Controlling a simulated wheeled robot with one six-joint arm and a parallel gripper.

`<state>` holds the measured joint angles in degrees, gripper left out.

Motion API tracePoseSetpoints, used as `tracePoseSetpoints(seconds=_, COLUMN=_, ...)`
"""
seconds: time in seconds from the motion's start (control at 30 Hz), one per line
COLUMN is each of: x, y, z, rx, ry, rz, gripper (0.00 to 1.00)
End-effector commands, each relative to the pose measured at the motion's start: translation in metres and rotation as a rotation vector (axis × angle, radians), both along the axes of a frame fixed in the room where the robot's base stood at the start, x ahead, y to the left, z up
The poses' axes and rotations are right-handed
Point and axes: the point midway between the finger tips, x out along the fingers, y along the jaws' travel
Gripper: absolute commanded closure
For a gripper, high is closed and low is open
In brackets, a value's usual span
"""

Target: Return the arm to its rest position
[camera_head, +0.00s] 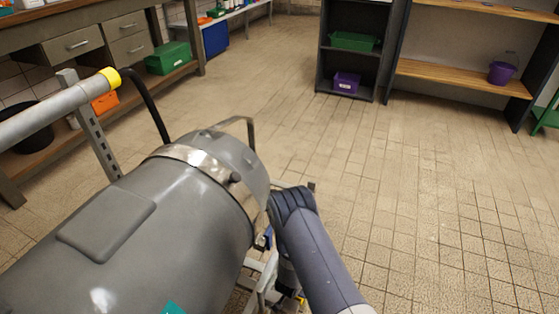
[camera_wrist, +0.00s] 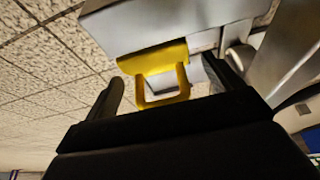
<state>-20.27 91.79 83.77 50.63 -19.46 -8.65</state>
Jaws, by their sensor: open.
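My arm (camera_head: 320,252) reaches down beside a large grey cylindrical tank (camera_head: 150,225) in the head view. Its lower end is hidden behind the tank and the arm itself. In the wrist view my gripper (camera_wrist: 165,88) is open, with its two dark fingers spread apart. A yellow U-shaped handle (camera_wrist: 143,92) shows between the fingers, with gaps on both sides. It joins a yellow block (camera_wrist: 152,58) on the edge of a pale grey panel (camera_wrist: 150,22). Nothing is gripped.
A grey pipe with a yellow collar (camera_head: 110,77) rises left of the tank. A metal frame (camera_head: 262,280) stands close by the arm. A workbench (camera_head: 90,25) is at upper left, dark shelves (camera_head: 350,62) at the back. The tiled floor (camera_head: 430,190) at right is clear.

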Motion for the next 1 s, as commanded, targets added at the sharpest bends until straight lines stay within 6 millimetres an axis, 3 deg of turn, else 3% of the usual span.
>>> tracePoseSetpoints(seconds=0.17, x=-0.001, y=0.000, z=0.014, rx=0.000, ry=0.001, rz=0.000, gripper=0.13)
tracePoseSetpoints(seconds=0.57, x=-0.001, y=0.000, z=0.013, rx=0.000, ry=0.002, rz=0.000, gripper=0.13)
tracePoseSetpoints(seconds=0.73, x=-0.002, y=-0.001, z=-0.002, rx=-0.001, ry=0.004, rz=0.000, gripper=0.13)
tracePoseSetpoints(seconds=0.9, x=-0.003, y=0.000, z=-0.033, rx=-0.001, ry=0.004, rz=0.001, gripper=0.13)
tracePoseSetpoints(seconds=0.93, x=-0.004, y=0.002, z=-0.011, rx=-0.001, ry=0.001, rz=0.003, gripper=0.13)
tracePoseSetpoints(seconds=1.0, x=-0.009, y=0.004, z=0.005, rx=-0.002, ry=0.001, rz=0.001, gripper=0.13)
